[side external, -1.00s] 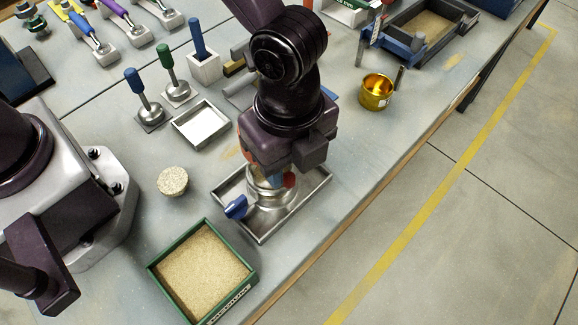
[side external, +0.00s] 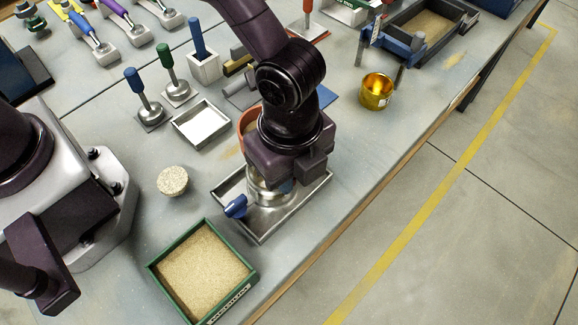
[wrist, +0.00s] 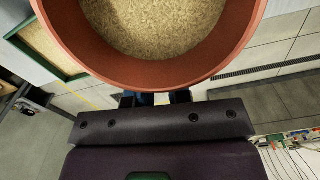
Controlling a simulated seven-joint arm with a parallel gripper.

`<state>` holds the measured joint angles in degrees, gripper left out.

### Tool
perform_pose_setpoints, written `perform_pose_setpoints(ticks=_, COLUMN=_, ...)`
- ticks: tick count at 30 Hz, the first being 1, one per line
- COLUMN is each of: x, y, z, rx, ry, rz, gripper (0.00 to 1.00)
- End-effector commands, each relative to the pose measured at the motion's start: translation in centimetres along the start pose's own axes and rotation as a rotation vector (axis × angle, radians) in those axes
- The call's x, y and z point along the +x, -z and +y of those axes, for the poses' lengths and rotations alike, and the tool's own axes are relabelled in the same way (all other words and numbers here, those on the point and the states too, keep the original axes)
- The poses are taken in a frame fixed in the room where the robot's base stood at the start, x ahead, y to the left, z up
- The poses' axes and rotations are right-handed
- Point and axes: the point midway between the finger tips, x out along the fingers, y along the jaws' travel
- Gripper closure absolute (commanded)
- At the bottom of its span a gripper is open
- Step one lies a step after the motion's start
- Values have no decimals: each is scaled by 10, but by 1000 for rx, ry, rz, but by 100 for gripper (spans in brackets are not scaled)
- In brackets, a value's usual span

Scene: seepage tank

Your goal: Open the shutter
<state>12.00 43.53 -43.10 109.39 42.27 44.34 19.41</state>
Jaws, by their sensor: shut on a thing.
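A terracotta-red round vessel (wrist: 160,74), filled with tan grain, takes up the top of the wrist view. In the side view its rim (side external: 246,123) shows left of my wrist. My gripper (wrist: 155,98) reaches under the near rim with its dark blue fingers. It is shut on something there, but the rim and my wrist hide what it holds. In the side view my gripper (side external: 284,187) is over a metal tray (side external: 313,195). A round silver fitting (side external: 266,196) with a blue lever (side external: 235,207) is in that tray. I cannot make out the shutter itself.
A green box of sand (side external: 203,265) stands at the near edge, close to the metal tray. A speckled disc (side external: 172,181) and a white-bottomed tray (side external: 201,124) lie to the left. A brass cup (side external: 376,92) is at the right. The bench front right is clear.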

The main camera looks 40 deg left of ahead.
Motion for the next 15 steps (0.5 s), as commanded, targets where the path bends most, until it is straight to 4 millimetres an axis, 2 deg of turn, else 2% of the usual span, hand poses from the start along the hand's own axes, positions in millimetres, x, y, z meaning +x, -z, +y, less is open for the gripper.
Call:
perform_pose_setpoints(ticks=4, x=0, y=0, z=-4, rx=-79, ry=1, rz=-2, gripper=100)
perform_pose_setpoints(ticks=10, x=0, y=-1, z=-4, rx=-79, ry=1, rz=-1, gripper=100)
perform_pose_setpoints(ticks=11, x=0, y=-1, z=-4, rx=-79, ry=1, rz=-1, gripper=77)
perform_pose_setpoints(ticks=12, x=0, y=-1, z=-4, rx=-79, ry=1, rz=-1, gripper=68)
perform_pose_setpoints(ticks=14, x=0, y=-1, z=-4, rx=-78, ry=1, rz=-1, gripper=56)
perform_pose_setpoints(ticks=15, x=0, y=-1, z=-4, rx=-78, ry=1, rz=-1, gripper=56)
